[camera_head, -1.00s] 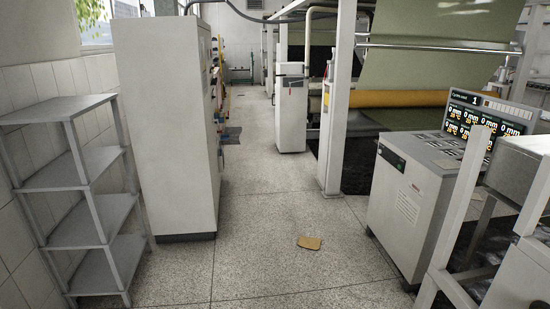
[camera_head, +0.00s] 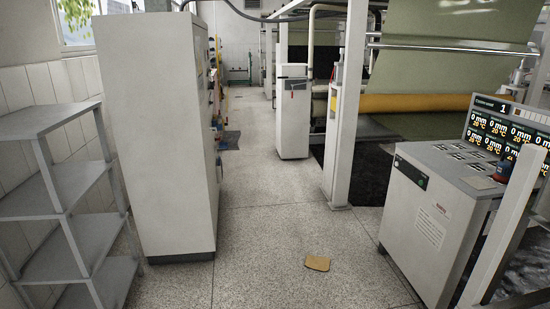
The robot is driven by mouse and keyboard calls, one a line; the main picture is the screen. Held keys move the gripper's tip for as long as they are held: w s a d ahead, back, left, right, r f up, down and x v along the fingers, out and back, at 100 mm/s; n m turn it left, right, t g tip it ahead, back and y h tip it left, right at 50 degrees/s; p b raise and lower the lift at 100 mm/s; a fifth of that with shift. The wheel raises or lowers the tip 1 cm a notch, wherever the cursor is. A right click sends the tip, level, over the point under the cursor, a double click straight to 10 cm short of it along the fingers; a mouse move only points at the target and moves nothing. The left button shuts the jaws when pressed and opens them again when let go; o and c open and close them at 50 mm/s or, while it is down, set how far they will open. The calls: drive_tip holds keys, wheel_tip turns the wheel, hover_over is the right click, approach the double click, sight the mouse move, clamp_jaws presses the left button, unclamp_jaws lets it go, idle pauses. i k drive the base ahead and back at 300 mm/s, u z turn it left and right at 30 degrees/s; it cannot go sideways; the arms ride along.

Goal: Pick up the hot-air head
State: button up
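I cannot make out the hot-air head in this view. My gripper is not in the picture, so I cannot see its fingers or whether it holds anything.
A grey shelf rack (camera_head: 70,210) stands at left beside a tall cabinet (camera_head: 160,130). A control console (camera_head: 425,215) is at right, near a white post (camera_head: 345,120). A flat tan piece (camera_head: 317,263) lies on the floor.

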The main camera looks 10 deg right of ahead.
sight(504, 170)
drive_tip(key=z, duration=0.2)
drive_tip(key=i, duration=1.55)
drive_tip(key=z, duration=0.55)
drive_tip(key=i, duration=0.8)
drive_tip(key=z, duration=0.75)
drive_tip(key=i, duration=1.1)
drive_tip(key=z, duration=0.5)
